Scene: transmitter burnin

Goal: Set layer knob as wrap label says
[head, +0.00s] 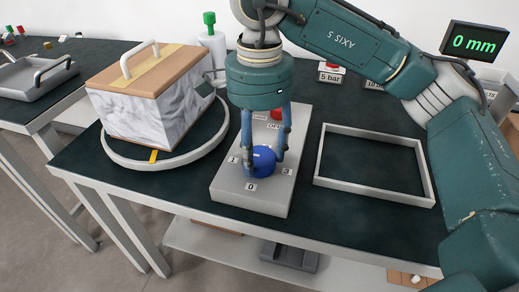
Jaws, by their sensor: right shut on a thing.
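A blue knob (262,163) sits on a light grey control box (233,194) in the middle of the table. Small number labels surround it: 0 in front (251,187), 1 at the left, 3 at the right. My right gripper (264,156) points down from above and is shut on the blue knob. A red button (277,114) is partly hidden behind the gripper's fingers. A marbled wrapped box (150,117) with a wooden lid and handle stands on a round turntable (165,163). I cannot read a wrap label on it. My left gripper is out of view.
An empty grey rectangular frame (375,193) lies at the right of the table. A white bottle with a green cap (210,40) stands behind the box. A metal tray (40,77) lies at far left.

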